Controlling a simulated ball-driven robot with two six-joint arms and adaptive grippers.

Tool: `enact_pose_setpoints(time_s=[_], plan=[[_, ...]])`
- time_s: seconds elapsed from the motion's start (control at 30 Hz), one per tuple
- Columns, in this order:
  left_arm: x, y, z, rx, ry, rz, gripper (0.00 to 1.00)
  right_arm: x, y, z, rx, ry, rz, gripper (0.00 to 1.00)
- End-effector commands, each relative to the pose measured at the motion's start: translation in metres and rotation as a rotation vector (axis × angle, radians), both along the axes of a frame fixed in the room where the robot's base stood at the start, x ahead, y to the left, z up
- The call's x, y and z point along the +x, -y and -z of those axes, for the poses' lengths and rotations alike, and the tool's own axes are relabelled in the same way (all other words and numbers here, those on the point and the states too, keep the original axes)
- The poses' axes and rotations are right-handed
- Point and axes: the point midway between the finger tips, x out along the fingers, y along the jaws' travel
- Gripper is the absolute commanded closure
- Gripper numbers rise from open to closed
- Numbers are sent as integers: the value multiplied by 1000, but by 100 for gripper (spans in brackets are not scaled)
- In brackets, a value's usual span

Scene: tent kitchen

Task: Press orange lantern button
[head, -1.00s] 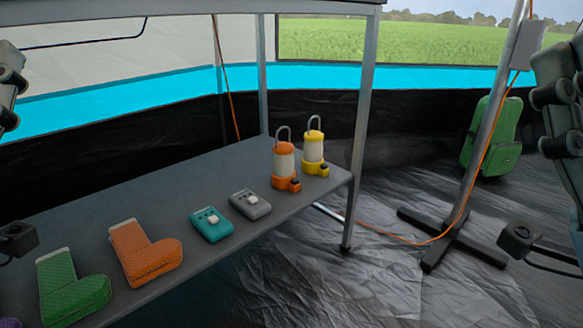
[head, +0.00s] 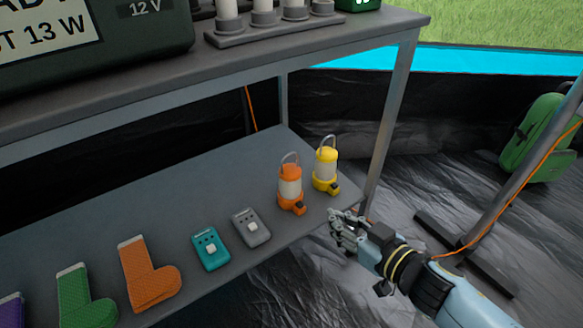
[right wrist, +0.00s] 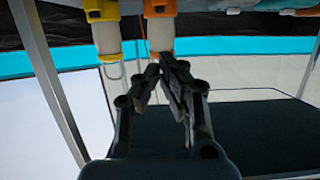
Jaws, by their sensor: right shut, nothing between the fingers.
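The orange lantern (head: 289,184) stands upright on the grey shelf, with a wire handle on top and a dark button (head: 299,209) at the front of its base. In the right wrist view the orange lantern (right wrist: 161,34) appears upside down at the top, just beyond the fingertips. My right gripper (head: 335,220) is shut and empty, at the shelf's front edge, right of and apart from the orange lantern. Its closed fingers also show in the right wrist view (right wrist: 166,66). My left gripper is out of view.
A yellow lantern (head: 326,168) stands close behind and right of the orange one. Grey (head: 250,228) and teal (head: 211,250) devices and several socks lie to the left on the shelf (head: 160,205). A metal post (head: 390,120) rises behind the yellow lantern.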

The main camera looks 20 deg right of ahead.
Motion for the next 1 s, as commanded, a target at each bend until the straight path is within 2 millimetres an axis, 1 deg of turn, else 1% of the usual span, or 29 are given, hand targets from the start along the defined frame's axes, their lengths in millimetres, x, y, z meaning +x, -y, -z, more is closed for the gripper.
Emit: enact_pose_setpoints(time_s=[0.03,0.13,0.5,0.63,0.77,1.0], plan=[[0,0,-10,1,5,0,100,7,-1,-16,2,18,0,100],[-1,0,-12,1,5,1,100,13,-1,-24,2,30,0,100],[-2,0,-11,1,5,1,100,14,-1,-23,2,33,-1,100],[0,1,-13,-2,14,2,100,22,-4,-21,3,35,-1,100],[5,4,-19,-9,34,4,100,39,-10,-14,3,34,-1,100],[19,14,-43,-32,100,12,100,86,-28,1,3,33,-1,100]])
